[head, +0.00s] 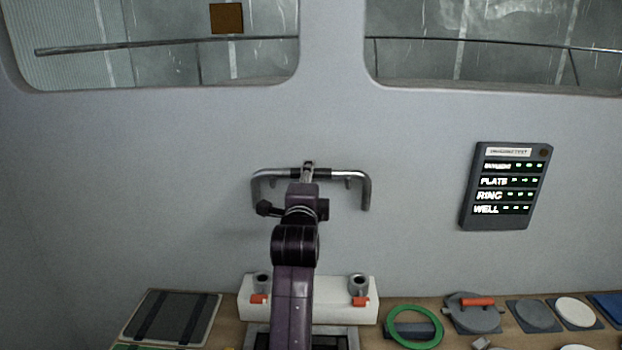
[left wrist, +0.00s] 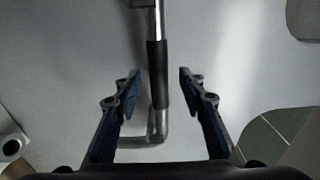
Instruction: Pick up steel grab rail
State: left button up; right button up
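The steel grab rail (head: 364,184) is a shiny tube with two bent ends and a black grip in its middle. It lies level across the grey wall, and small pegs show just under its bar. My left gripper (head: 308,168) is at the rail's middle, its arm rising from below. In the left wrist view the rail's black grip (left wrist: 157,75) runs between the two open fingers of the left gripper (left wrist: 160,82), with a gap on each side. The rail's far end is cut off there. My right gripper is not in view.
Below, a white block (head: 338,304) with two orange-tabbed sockets stands on the wooden bench. A green ring (head: 414,310), grey plates and a dark panel (head: 180,316) lie along the bench. A display board (head: 506,186) hangs at right. Windows are above.

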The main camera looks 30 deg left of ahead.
pick_arm(q)
jog(key=shift+p+x, duration=0.5)
jog(key=shift+x, duration=1.3)
jog(key=shift+d+f, duration=0.15)
jog(key=shift+c, duration=0.4)
grip_shut()
